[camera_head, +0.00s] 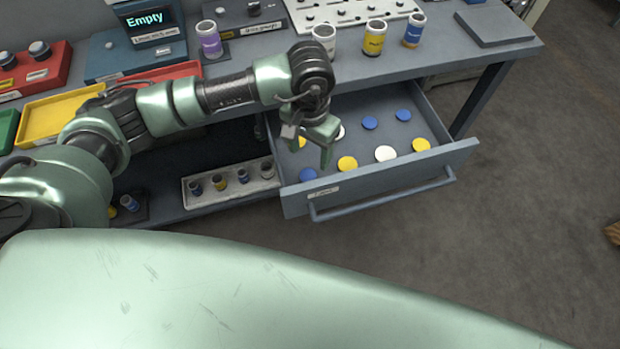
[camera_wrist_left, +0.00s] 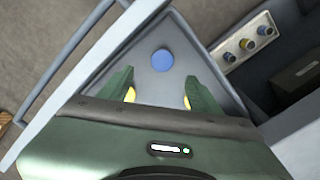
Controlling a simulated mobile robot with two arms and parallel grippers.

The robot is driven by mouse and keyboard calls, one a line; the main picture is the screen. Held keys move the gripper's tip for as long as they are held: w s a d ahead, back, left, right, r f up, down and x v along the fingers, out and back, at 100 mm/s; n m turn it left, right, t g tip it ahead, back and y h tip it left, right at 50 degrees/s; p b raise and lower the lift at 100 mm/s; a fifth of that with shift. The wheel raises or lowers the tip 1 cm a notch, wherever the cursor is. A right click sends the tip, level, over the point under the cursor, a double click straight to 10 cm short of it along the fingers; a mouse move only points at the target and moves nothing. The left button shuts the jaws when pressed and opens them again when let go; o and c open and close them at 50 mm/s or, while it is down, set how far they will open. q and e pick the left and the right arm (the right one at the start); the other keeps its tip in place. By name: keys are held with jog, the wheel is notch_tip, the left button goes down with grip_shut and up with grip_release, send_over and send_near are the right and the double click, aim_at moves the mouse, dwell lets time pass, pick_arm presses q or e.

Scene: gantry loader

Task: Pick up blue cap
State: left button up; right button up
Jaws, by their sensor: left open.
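Several blue caps lie in the open drawer (camera_head: 380,186) with yellow and white ones. One blue cap (camera_head: 308,174) is at the drawer's front left corner; it also shows in the left wrist view (camera_wrist_left: 162,60), beyond and between the fingertips. Two more blue caps, one (camera_head: 370,122) and another (camera_head: 403,115), lie toward the back. My left gripper (camera_head: 325,150) is over the left part of the drawer, open and empty, fingers pointing down; its fingers also show in the left wrist view (camera_wrist_left: 160,85). Yellow caps are partly hidden behind the fingers there. My right gripper is not in view.
A yellow cap (camera_head: 347,163) and a white cap (camera_head: 385,153) lie near the drawer's front. The drawer walls and front handle (camera_head: 385,200) surround the caps. Jars, including a yellow-labelled one (camera_head: 375,38), stand on the bench above. A tray of small jars (camera_head: 232,184) is left of the drawer.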

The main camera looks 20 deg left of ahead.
aim_at(308, 175)
pick_arm(q)
jog(key=shift+f+b, duration=0.4)
jog(key=shift+f, duration=0.55)
jog(key=f+b, duration=0.2)
jog(key=f, duration=0.5)
jog(key=shift+a, duration=0.2)
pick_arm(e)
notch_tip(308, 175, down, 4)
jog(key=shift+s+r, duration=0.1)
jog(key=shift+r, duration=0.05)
pick_arm(q)
grip_shut()
